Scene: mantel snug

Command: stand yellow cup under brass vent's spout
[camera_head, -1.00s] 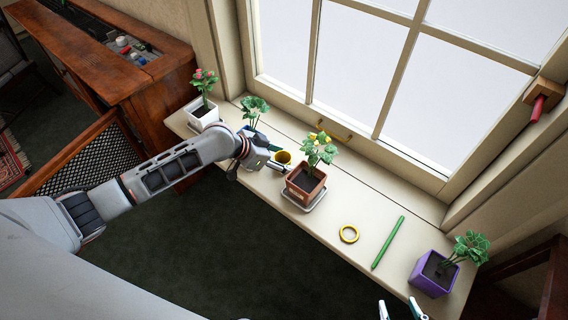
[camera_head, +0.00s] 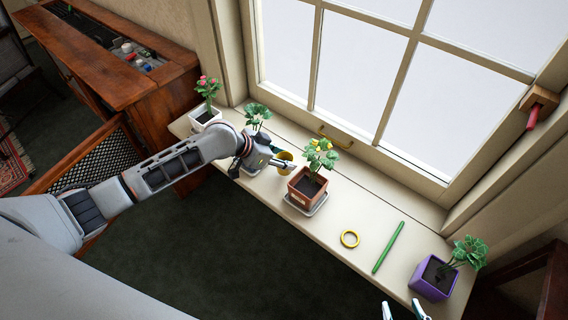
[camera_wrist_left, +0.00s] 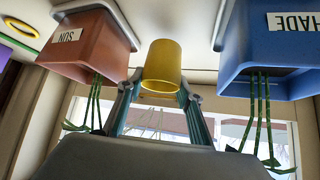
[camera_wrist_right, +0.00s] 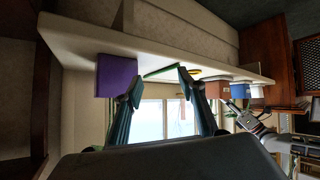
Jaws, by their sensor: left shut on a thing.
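The yellow cup (camera_head: 286,157) is on the sill side of my left gripper (camera_head: 280,163), between the terracotta pot and the blue pot. In the left wrist view the yellow cup (camera_wrist_left: 162,62) sits between the two fingers of my left gripper (camera_wrist_left: 160,88), which is shut on it. Whether its base touches the sill is unclear. I cannot make out a brass vent or spout; a small brass bar (camera_head: 335,138) is on the lower window frame. My right gripper (camera_head: 403,312) is open and empty at the bottom edge, and shows in its wrist view (camera_wrist_right: 160,82).
The terracotta pot (camera_head: 304,188), labelled SUN, and the blue pot (camera_wrist_left: 270,50), labelled SHADE, flank the cup closely. A white pot (camera_head: 204,117), yellow ring (camera_head: 350,239), green stick (camera_head: 388,247) and purple pot (camera_head: 433,279) stand along the sill (camera_head: 325,226). A wooden block with red handle (camera_head: 537,105) is right.

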